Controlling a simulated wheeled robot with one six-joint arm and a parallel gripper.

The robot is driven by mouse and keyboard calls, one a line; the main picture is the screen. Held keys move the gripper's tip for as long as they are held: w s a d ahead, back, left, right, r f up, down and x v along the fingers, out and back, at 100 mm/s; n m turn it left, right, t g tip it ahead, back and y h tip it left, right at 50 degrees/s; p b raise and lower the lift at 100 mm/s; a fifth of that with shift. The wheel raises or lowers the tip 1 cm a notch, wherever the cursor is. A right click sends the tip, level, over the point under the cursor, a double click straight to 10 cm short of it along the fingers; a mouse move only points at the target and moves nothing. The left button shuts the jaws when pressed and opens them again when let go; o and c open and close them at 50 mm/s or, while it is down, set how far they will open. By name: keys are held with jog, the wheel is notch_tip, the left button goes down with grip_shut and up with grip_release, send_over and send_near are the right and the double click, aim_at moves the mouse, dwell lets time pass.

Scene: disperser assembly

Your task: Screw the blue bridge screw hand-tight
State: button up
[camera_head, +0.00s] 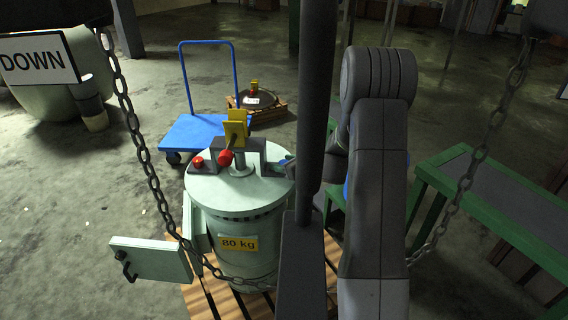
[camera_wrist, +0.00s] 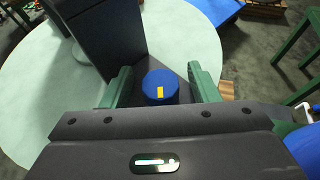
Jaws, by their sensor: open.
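The blue bridge screw (camera_wrist: 160,86) has a round blue head with a yellow mark. In the wrist view it sits between the two green fingers of my gripper (camera_wrist: 161,88), with a gap on both sides. My gripper is open around it and does not visibly touch it. In the head view a bit of blue at the right end of the dark bridge (camera_head: 222,146) shows beside my arm, which hides most of that side. The bridge stands on the round pale lid of the drum (camera_head: 238,195). The screw's thread is hidden.
A red knob (camera_head: 197,162) is on the bridge's left end, and a yellow part with a red handle (camera_head: 225,158) stands at its middle. Chains hang left and right. A small door (camera_head: 150,260) stands open on the drum. A green-framed table (camera_head: 490,190) is at right.

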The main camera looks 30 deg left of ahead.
jog(key=c, duration=1)
jog(key=shift+f, duration=0.1)
jog(key=shift+f+m+t+b, duration=0.15)
jog(key=shift+m+t+b, duration=0.3)
jog(key=shift+b, duration=0.6)
jog(key=shift+t+b, duration=0.25)
jog(key=shift+b, duration=0.3)
jog(key=m+t+h+b, duration=0.1)
jog(key=m+t+b, duration=0.1)
jog(key=b, duration=0.4)
jog(key=shift+f+m+t, duration=0.15)
jog(key=shift+m+t, duration=0.25)
jog(key=shift+m, duration=0.05)
jog(key=m+t+h+b, duration=0.1)
jog(key=b, duration=0.3)
jog(key=shift+m+t+h, duration=0.3)
jog(key=shift+r+m+h+b, duration=0.3)
jog(key=shift+r+b, duration=0.05)
jog(key=shift+b, duration=0.35)
